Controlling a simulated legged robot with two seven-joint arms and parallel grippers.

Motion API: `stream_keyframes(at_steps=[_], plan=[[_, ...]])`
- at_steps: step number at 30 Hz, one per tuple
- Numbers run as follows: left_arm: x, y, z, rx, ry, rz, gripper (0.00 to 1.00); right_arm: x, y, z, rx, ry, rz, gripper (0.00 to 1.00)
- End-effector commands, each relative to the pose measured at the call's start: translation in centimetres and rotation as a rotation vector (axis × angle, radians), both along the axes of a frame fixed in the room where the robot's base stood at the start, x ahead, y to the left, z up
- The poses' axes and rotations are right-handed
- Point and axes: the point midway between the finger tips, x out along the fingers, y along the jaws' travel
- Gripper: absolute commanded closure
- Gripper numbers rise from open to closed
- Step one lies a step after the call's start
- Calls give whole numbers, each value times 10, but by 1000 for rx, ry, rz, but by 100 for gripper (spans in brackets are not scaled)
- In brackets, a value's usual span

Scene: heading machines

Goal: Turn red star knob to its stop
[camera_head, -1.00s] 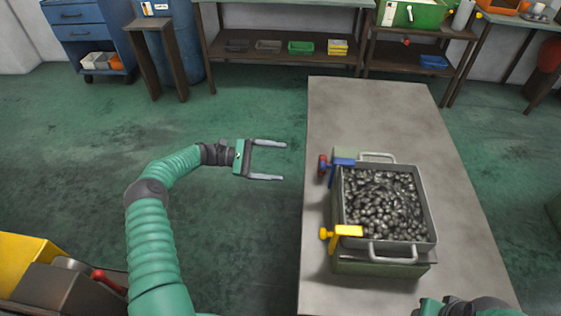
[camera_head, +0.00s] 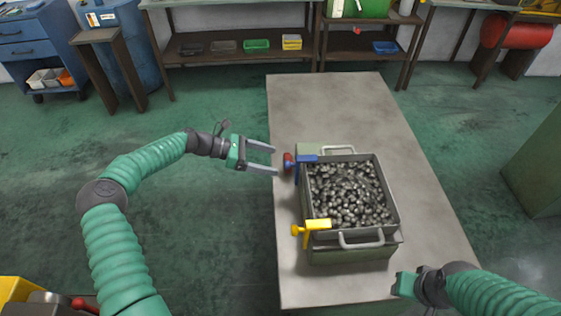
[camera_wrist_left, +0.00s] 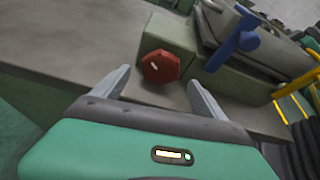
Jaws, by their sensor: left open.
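The red star knob (camera_head: 288,160) sits on the left side of the green box (camera_head: 316,149), near a blue clamp (camera_head: 308,159). In the left wrist view the red knob (camera_wrist_left: 160,67) faces me, with a small pale mark on it. My left gripper (camera_head: 276,158) is open, its two fingers pointing right at the knob. In the left wrist view the fingers (camera_wrist_left: 158,84) stand to either side below the knob, apart from it, with nothing between them. My right gripper (camera_head: 405,284) is at the lower right beside the table; its fingers are not clear.
A metal tray of dark parts (camera_head: 350,194) with handles sits on the box on a grey table (camera_head: 330,100). A yellow clamp (camera_head: 312,226) is at its near left corner. Shelves (camera_head: 240,50) stand at the back. Open floor (camera_head: 210,240) lies left of the table.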

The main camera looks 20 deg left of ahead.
Motion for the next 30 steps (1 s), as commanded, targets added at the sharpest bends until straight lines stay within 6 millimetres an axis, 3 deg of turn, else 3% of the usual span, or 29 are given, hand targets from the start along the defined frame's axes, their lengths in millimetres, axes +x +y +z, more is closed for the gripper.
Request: stream_keyframes(at_steps=[6, 16, 30], plan=[[12, -32, -15, -2, 1, -1, 17, 0, 0, 1, 0, 0, 0, 64], [15, -37, -17, 0, 1, 1, 17, 0, 0, 1, 0, 0, 0, 64], [15, -37, -17, 0, 0, 2, 77, 0, 0, 1, 0, 0, 0, 64]])
